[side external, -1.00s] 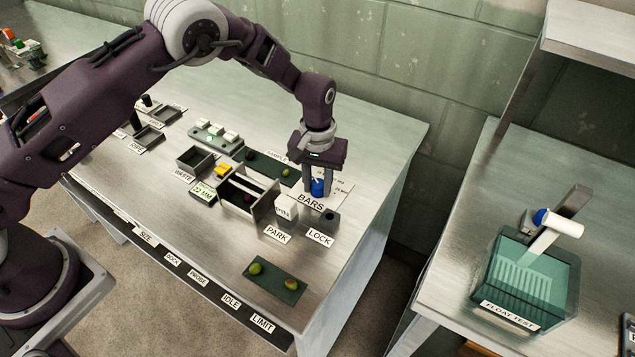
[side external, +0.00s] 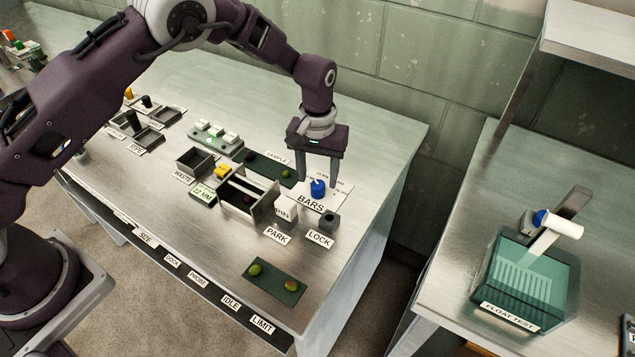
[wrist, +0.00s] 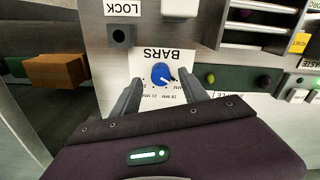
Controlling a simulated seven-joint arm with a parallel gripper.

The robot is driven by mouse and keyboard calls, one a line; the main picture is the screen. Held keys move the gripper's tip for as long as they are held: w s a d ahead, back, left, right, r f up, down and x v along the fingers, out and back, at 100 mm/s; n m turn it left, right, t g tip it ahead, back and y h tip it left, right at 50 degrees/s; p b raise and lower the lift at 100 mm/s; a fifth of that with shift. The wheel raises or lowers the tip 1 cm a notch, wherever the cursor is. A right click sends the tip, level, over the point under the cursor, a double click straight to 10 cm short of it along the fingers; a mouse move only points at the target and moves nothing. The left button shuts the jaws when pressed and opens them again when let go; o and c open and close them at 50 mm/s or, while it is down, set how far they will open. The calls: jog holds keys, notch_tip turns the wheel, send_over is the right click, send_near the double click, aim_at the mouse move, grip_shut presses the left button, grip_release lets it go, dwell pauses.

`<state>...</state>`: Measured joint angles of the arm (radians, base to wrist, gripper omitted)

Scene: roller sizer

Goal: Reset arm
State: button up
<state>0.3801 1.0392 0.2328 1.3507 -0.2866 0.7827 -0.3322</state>
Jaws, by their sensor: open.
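My gripper (side external: 319,180) is open and empty above the blue knob (side external: 318,188) on the white BARS dial card (side external: 325,198). In the wrist view the fingers of my gripper (wrist: 160,90) stand apart on either side of the blue knob (wrist: 161,74), with clear space around it. The knob has a white pointer mark. Beside the card are a white block marked PIN (side external: 286,211) above the PARK label and a small grey socket (side external: 329,221) above the LOCK label.
The sizer box (side external: 262,210) with bars stands left of the dial. A green tray (side external: 272,290) with fruits lies near the front edge. Another green tray (side external: 262,163) lies behind. A clear FLOAT TEST tank (side external: 515,310) is on the separate right table, across a gap.

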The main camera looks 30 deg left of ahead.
aim_at(317, 185)
jog(key=shift+r, duration=1.75)
jog(key=shift+r, duration=0.3)
jog(key=s+a+r+t, duration=0.1)
jog(key=s+a+r, duration=0.1)
jog(key=s+r, duration=0.35)
jog(key=s+a+r+m+t+h, duration=0.1)
jog(key=s+a+r, duration=0.15)
jog(key=r, duration=0.65)
jog(key=s+a+r, duration=0.2)
jog(key=s+r, duration=0.1)
jog(key=r, duration=0.4)
jog(key=s+a+r+m+t, duration=0.1)
jog(key=s+a, duration=0.2)
jog(key=s, duration=0.7)
jog(key=s+a+r+m+t+y, duration=0.1)
jog(key=s+a+t, duration=0.1)
jog(key=s, duration=0.9)
jog(key=shift+s+a+r+t, duration=0.25)
jog(key=shift+a+t, duration=0.05)
jog(key=shift+a, duration=0.2)
